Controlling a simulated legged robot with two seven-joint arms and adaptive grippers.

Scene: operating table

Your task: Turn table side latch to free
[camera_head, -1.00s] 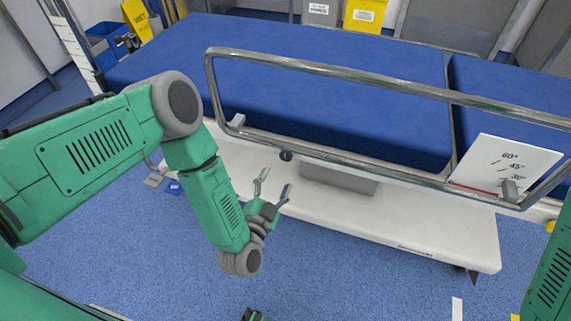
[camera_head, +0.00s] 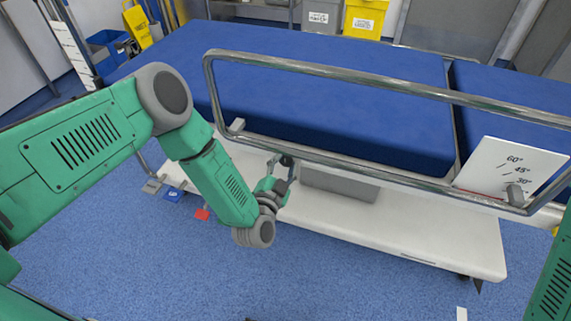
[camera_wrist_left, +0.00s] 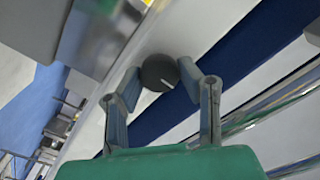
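The table side latch shows as a dark round knob (camera_wrist_left: 158,73) with a white pointer line, on the pale side of the table. In the head view the knob (camera_head: 287,160) is small and partly covered by my fingers. My left gripper (camera_head: 281,167) is at the knob, below the side rail. In the left wrist view its two fingers (camera_wrist_left: 157,70) are spread, one on each side of the knob, with the tips close to its edge. I cannot tell whether they touch it. My right gripper is not in view.
A metal side rail (camera_head: 340,74) runs above the knob along the blue table top (camera_head: 330,110). A grey box (camera_head: 340,186) sits on the white base just right of my gripper. An angle plate (camera_head: 505,165) stands at the right. Coloured pedals (camera_head: 173,194) are at lower left.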

